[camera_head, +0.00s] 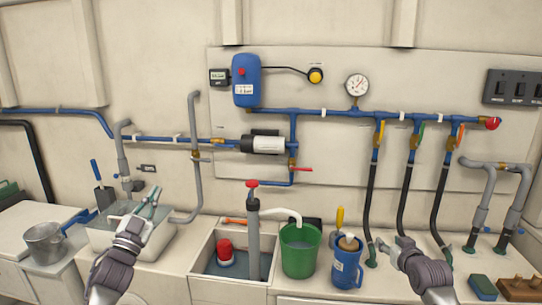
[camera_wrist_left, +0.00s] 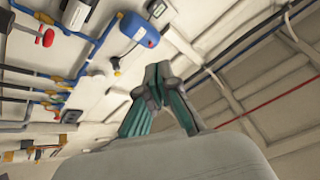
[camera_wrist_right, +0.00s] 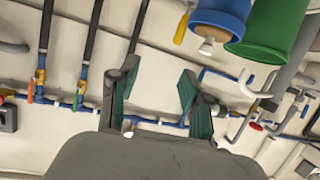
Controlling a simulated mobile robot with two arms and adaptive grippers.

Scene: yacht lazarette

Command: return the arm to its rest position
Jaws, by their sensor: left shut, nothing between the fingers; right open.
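My left gripper (camera_head: 150,199) is raised in front of the left basin in the head view, fingers pointing up. In the left wrist view its teal-padded fingertips (camera_wrist_left: 158,70) meet with nothing between them. My right gripper (camera_head: 388,243) is at the lower right in the head view, in front of the black hoses and right of the blue jug. In the right wrist view its two fingers (camera_wrist_right: 158,80) stand wide apart with nothing between them.
A blue jug (camera_head: 346,268) and a green bucket (camera_head: 300,252) stand left of my right gripper. A sink (camera_head: 205,285) with a grey hand pump (camera_head: 254,235) lies between the arms. A metal bucket (camera_head: 45,243) is at left; a sponge (camera_head: 482,288) is at right.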

